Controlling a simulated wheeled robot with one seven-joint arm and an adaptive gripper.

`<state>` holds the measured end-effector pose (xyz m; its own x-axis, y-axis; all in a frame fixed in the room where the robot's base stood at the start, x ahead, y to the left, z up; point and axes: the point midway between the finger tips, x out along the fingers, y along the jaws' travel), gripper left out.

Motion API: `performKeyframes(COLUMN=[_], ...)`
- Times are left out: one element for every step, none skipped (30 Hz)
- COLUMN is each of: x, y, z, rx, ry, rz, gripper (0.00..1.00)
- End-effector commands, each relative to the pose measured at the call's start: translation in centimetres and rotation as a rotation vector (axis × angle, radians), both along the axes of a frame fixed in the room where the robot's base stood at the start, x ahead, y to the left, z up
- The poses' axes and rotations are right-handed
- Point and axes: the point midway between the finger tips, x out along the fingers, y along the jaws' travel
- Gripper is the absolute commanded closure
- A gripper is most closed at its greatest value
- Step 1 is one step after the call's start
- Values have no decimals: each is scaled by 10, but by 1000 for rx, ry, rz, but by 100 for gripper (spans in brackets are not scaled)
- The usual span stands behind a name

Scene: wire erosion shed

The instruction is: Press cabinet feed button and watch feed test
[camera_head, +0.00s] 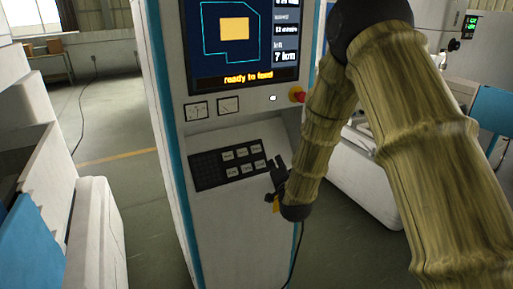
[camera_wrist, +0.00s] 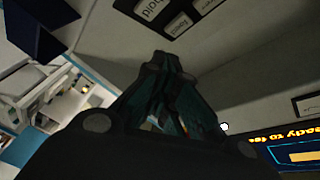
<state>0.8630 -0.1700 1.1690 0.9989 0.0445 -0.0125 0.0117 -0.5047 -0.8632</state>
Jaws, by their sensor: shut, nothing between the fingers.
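The white control cabinet (camera_head: 231,231) with blue edges stands in the middle of the head view. Its screen (camera_head: 243,45) shows an orange block in a cyan outline and the line "ready to feed", cut off in the wrist view. A dark key panel (camera_head: 228,165) holds several labelled buttons in two rows; I cannot tell which is the feed button. My gripper (camera_head: 274,163) is shut and empty, just right of the panel's right end. In the wrist view the shut fingers (camera_wrist: 165,62) point toward the panel buttons (camera_wrist: 150,9), apart from them in the picture.
White and blue machine bodies (camera_head: 97,235) stand at left, others at right.

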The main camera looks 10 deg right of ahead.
Motion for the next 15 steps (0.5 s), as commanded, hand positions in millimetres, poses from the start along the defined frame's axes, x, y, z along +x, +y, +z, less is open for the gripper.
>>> performKeyframes(x=[5, 8, 11, 13, 14, 16, 17, 18, 19, 19, 20, 20, 21, 21, 21], y=[2, 2, 3, 4, 4, 5, 5, 5, 6, 6, 6, 6, 6, 6, 6], z=[17, 25, 35, 41, 47, 53, 57, 60, 64, 66, 68, 69, 70, 70, 70], rx=[17, 29, 42, 51, 60, 69, 74, 79, 85, 89, 91, 93, 94, 94, 94], ry=[-29, -45, -64, -76, -85, -98, -106, -113, -121, -125, -127, -130, -132, -133, -133], rz=[1, 1, 2, 2, 3, 4, 5, 6, 6, 6, 6, 7, 6, 7, 7], gripper=[100, 100, 100, 100, 100, 100, 100, 100, 100, 100, 100, 100, 100, 100, 100])
